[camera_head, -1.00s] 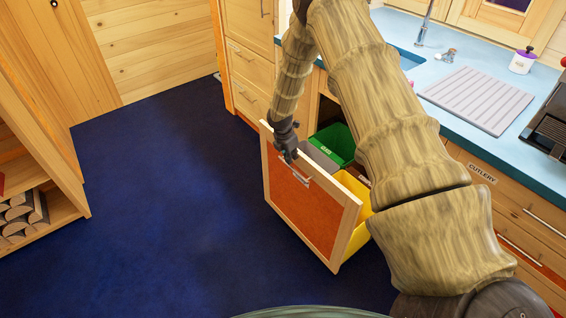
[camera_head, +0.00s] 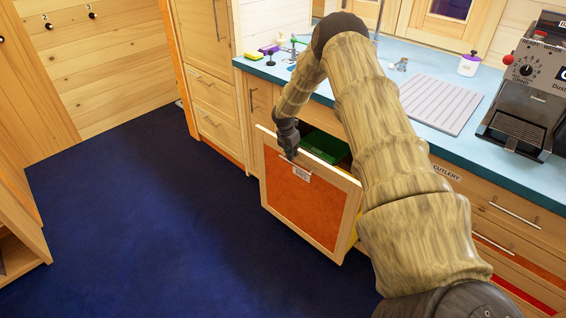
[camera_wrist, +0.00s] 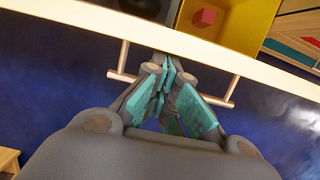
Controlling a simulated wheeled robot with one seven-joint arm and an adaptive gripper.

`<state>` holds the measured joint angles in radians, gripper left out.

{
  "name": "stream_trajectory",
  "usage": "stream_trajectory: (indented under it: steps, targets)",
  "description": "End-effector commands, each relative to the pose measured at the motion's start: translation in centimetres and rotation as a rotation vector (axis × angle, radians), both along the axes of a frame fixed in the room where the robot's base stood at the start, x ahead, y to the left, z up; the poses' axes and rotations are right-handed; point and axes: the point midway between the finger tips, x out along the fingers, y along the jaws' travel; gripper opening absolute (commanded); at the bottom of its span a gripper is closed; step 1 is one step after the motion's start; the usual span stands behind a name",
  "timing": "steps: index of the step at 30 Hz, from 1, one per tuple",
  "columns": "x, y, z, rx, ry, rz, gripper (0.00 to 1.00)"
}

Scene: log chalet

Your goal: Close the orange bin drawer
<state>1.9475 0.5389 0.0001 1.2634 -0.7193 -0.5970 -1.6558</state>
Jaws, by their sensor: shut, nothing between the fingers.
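The bin drawer stands pulled out from the counter, with an orange front panel (camera_head: 303,205) in a light wood frame. Its bar handle (camera_head: 301,165) is near the top edge, above a small label. Inside, a green bin (camera_head: 325,147) shows in the head view. A yellow bin (camera_wrist: 245,25) holding a red block (camera_wrist: 205,17) shows in the wrist view. My gripper (camera_head: 290,153) is shut and empty at the front's top edge, by the handle. In the wrist view the fingertips (camera_wrist: 165,70) are close together at the handle bar; contact cannot be told.
The blue counter (camera_head: 420,120) holds a ridged drainboard (camera_head: 442,104), a white jar (camera_head: 469,64) and a coffee machine (camera_head: 525,95). The cutlery drawer (camera_head: 447,173) is right of the bin drawer. The dark blue floor (camera_head: 150,230) in front and left is clear.

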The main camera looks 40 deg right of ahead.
Motion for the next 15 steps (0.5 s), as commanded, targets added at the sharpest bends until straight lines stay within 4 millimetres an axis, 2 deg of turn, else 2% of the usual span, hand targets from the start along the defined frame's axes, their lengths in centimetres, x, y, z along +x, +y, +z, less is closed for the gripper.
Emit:
stream_trajectory:
  steps: [3, 15]
  targets:
    - [0.3, -2.5, -0.3, -0.001, -0.003, -0.006, 0.0]
    - [1.2, -9.4, -0.3, -0.001, -0.002, -0.004, 0.0]
